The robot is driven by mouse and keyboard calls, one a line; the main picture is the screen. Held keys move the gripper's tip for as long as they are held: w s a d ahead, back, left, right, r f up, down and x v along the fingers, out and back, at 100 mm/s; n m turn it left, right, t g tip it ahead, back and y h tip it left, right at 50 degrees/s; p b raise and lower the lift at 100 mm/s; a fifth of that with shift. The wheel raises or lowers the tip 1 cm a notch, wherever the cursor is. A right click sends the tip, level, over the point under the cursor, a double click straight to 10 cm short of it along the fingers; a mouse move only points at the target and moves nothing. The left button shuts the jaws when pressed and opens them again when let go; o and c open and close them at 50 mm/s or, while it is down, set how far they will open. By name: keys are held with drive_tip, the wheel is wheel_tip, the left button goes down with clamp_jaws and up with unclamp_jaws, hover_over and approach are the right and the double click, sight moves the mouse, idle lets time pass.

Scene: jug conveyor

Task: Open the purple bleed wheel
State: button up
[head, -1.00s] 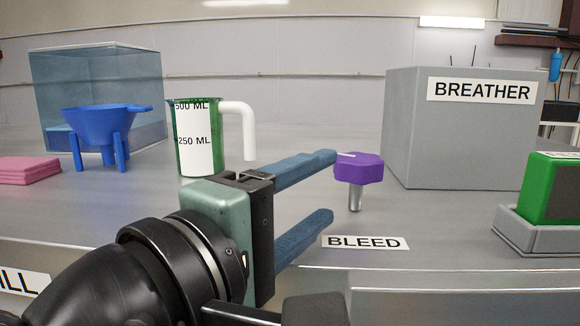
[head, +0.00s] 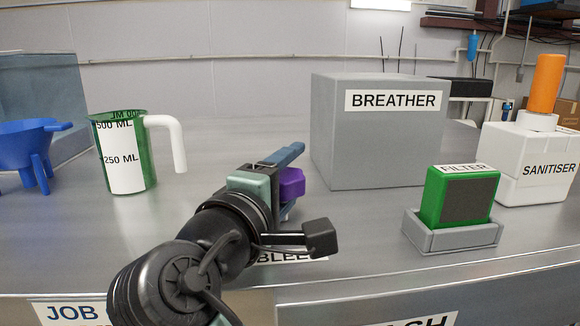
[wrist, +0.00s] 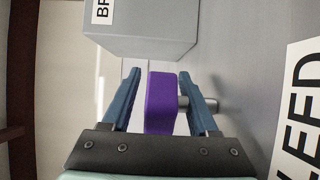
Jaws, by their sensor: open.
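The purple bleed wheel (head: 291,184) stands on the steel worktop behind the BLEED label (head: 292,257), partly hidden by my gripper. In the wrist view the wheel (wrist: 161,103) lies between the two blue fingers of my gripper (wrist: 161,80). The fingers are open, with a gap on the left side; the right finger is close to the wheel and crosses in front of its metal stem (wrist: 207,104). I cannot tell whether it touches. In the head view my arm covers part of the BLEED label.
The grey BREATHER box (head: 378,140) stands behind and right of the wheel. A green FILTER block (head: 459,196) in a grey tray and a white SANITISER container (head: 525,165) are further right. A green jug (head: 124,165) and blue funnel (head: 28,150) stand left.

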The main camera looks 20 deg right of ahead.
clamp_jaws()
drive_tip(key=shift+f+y, duration=0.1)
drive_tip(key=shift+y, duration=0.2)
drive_tip(key=shift+w+a+n+t+y+b, duration=0.1)
drive_tip(key=shift+n+t+y+b, duration=0.15)
drive_tip(key=shift+n+t+y, duration=0.3)
drive_tip(key=shift+w+a+n+t+y+b, duration=0.1)
drive_tip(key=shift+n+t+y+b, duration=0.15)
drive_tip(key=shift+n+t+y, duration=0.3)
drive_tip(key=shift+w+a+n+t+y+b, duration=0.1)
drive_tip(key=shift+a+n+t+y+b, duration=0.15)
drive_tip(key=shift+n+t+y, duration=0.6)
drive_tip(key=shift+w+a+n+t+y+b, duration=0.15)
drive_tip(key=shift+a+n+t+y, duration=0.15)
drive_tip(key=shift+n+y, duration=1)
drive_tip(key=shift+m+y, duration=0.25)
drive_tip(key=shift+y, duration=0.3)
unclamp_jaws()
